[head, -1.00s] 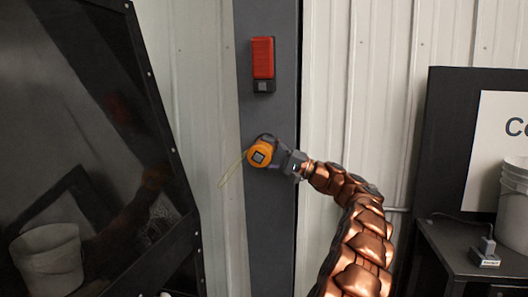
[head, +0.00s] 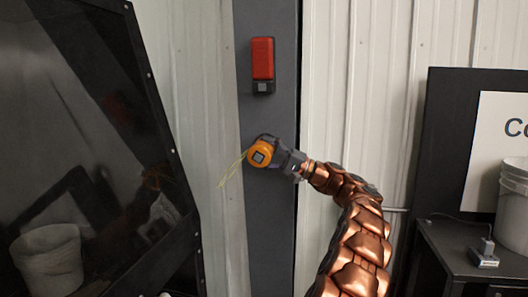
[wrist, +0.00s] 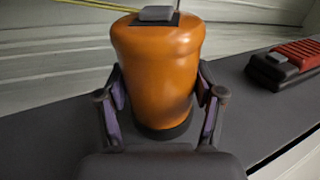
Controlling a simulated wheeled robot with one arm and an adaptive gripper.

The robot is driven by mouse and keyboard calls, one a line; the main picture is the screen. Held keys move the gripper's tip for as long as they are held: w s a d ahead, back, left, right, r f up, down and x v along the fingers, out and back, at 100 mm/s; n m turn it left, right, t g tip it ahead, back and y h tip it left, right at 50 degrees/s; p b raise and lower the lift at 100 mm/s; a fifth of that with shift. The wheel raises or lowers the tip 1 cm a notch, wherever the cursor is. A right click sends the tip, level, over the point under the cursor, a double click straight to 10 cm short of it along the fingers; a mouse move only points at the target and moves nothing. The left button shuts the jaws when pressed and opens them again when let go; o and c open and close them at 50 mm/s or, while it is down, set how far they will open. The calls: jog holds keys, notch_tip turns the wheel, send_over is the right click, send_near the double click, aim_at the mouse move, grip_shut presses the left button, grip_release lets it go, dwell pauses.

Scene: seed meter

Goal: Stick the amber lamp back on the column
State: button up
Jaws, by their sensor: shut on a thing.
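The amber lamp (head: 257,154) is an orange cylinder with a dark base and a grey square on its end. My gripper (head: 270,150) is shut on it, in front of the dark grey column (head: 268,220) and below the red device. In the wrist view the lamp (wrist: 158,70) sits between the two fingers of my gripper (wrist: 162,108), its dark base toward the column face (wrist: 50,140). I cannot tell whether the base touches the column. A thin yellow cord (head: 232,170) hangs from the lamp to the left.
A red device (head: 262,60) is mounted higher on the column and shows in the wrist view (wrist: 290,62). A dark glossy panel (head: 80,130) stands at left. At right are a dark table (head: 450,245), a white bucket (head: 514,210) and a sign board (head: 490,150). Corrugated wall lies behind.

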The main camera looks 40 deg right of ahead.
jog(key=shift+d, duration=0.1)
dwell(0.3)
jog(key=o, duration=1.5)
jog(key=v, duration=1.2)
jog(key=shift+s+a+f+b, duration=0.2)
jog(key=shift+s+a+b, duration=1)
jog(key=shift+b, duration=1.3)
jog(key=shift+s+a+f+b, duration=0.25)
jog(key=shift+s+a+b, duration=0.95)
jog(key=shift+b, duration=1.25)
jog(key=shift+w+a, duration=0.2)
